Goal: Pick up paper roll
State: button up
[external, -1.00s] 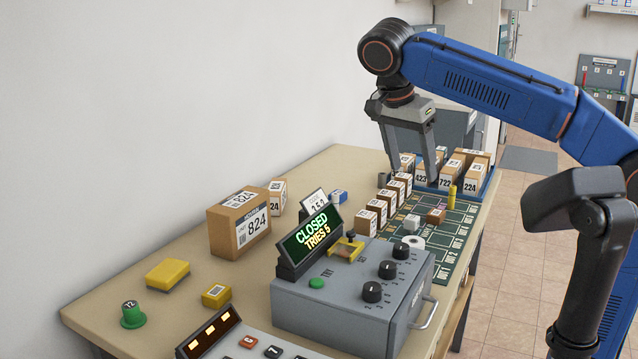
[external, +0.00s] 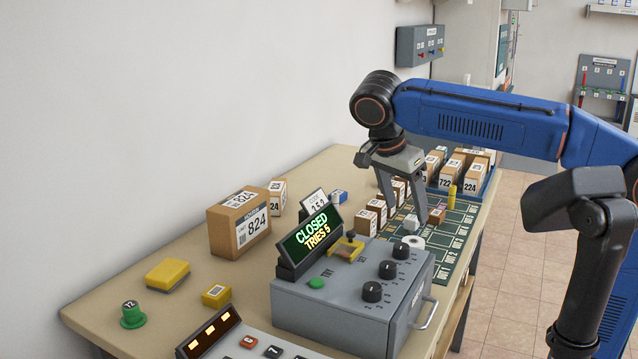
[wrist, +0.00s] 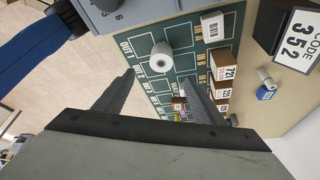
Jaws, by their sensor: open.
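The paper roll (external: 413,242) is a short white cylinder with a hole in its top. It stands on the dark green marked mat (external: 455,235) just behind the grey code box. In the wrist view the paper roll (wrist: 161,64) shows just ahead of the fingertips, roughly centred between them. My gripper (external: 405,208) points down above the mat, a little beyond and above the roll in the external view. Its two fingers (wrist: 160,78) are apart in the wrist view, with nothing held between them.
The grey box (external: 350,300) with knobs and a CLOSED display stands close in front of the roll. A small white labelled box (wrist: 213,26) and a row of brown parcels (wrist: 222,75) flank the roll. A blue tray (external: 487,187) of parcels is at the far end.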

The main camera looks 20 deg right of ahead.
aim_at(413, 241)
jog(key=x, duration=1.3)
jog(key=shift+a, duration=0.15)
jog(key=shift+c, duration=0.4)
jog(key=c, duration=1.1)
jog(key=shift+r, duration=0.1)
